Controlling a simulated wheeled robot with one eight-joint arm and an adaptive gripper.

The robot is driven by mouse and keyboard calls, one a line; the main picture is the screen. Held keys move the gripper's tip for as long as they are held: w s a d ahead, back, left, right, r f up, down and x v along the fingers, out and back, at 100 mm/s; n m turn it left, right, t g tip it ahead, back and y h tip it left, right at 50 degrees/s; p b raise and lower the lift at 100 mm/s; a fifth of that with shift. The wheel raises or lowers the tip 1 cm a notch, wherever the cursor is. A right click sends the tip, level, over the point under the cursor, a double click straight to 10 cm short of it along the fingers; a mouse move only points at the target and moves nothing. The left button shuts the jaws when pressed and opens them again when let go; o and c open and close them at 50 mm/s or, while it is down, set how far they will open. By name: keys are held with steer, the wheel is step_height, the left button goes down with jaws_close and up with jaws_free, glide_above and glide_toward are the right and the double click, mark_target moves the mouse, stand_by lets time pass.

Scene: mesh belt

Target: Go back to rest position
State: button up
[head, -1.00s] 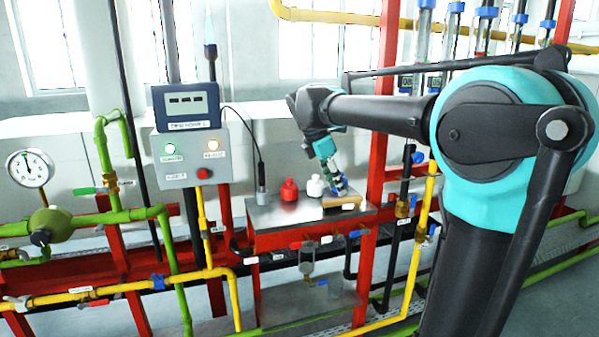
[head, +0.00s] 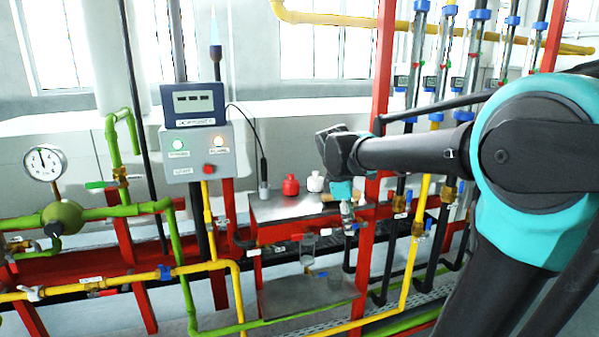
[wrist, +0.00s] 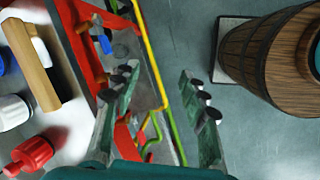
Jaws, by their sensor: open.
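My gripper (wrist: 160,95) is open in the wrist view, its two green fingers spread apart with nothing between them. In the head view my gripper (head: 347,212) hangs pointing down by the right front edge of the small metal table (head: 265,211). The arm runs in from the right. The wooden block (head: 328,197) on the table is partly hidden behind the gripper. The block also shows at the upper left of the wrist view (wrist: 32,65), apart from the fingers.
A red bottle (head: 290,186) and a white bottle (head: 315,183) stand on the table. A red post (head: 369,200) and yellow pipe (head: 413,255) are close on the right. A control box (head: 197,150) stands left. The wrist view shows a wooden barrel (wrist: 262,55) on the floor.

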steer(key=s+d+f+m+t+y, duration=0.1)
steer(key=s+d+f+m, duration=0.1)
steer(key=s+f+m, duration=0.5)
steer(key=s+d+f+m+t+y, duration=0.1)
steer(key=s+d+f+m, duration=0.2)
steer(key=s+f+m, duration=0.4)
step_height(320, 180, down, 5)
steer(key=shift+s+f+m+y, duration=0.1)
steer(key=shift+s+m+y, duration=0.25)
steer(key=shift+s, duration=0.5)
